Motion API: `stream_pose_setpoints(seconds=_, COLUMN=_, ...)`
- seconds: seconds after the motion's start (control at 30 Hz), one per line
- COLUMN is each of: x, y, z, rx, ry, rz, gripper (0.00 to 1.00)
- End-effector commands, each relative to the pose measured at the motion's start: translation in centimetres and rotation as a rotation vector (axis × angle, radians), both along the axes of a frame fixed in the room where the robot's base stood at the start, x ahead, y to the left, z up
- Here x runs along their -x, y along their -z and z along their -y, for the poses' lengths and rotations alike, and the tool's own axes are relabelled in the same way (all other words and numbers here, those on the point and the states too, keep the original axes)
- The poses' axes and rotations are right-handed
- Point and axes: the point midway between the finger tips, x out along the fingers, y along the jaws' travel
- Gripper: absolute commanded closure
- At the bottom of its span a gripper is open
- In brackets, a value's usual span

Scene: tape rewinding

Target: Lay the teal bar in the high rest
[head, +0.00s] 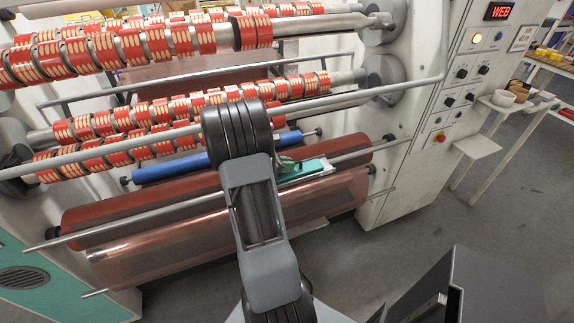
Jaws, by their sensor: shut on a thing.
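The teal bar (308,170) shows just right of my arm, in front of the dark red roller and slanting slightly up to the right. Its left part is hidden behind my arm. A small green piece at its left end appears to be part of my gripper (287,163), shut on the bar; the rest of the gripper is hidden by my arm. I cannot tell whether the bar touches the roller below it. I cannot make out which part is the high rest.
A blue roller (180,167) lies left of my arm. A large dark red roller (100,214) and metal rods are below. Shafts with red-and-cream rings (130,45) cross above. A control cabinet (425,110) stands at the right.

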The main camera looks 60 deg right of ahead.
Motion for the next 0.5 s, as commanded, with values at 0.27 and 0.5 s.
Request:
stream_pose_setpoints(seconds=0.27, x=0.0, y=0.29, z=0.0, rx=0.0, ry=0.0, rz=0.0, gripper=0.75)
stream_pose_setpoints(seconds=0.5, x=0.0, y=0.28, z=-0.01, rx=0.0, ry=0.0, rz=0.0, gripper=0.62)
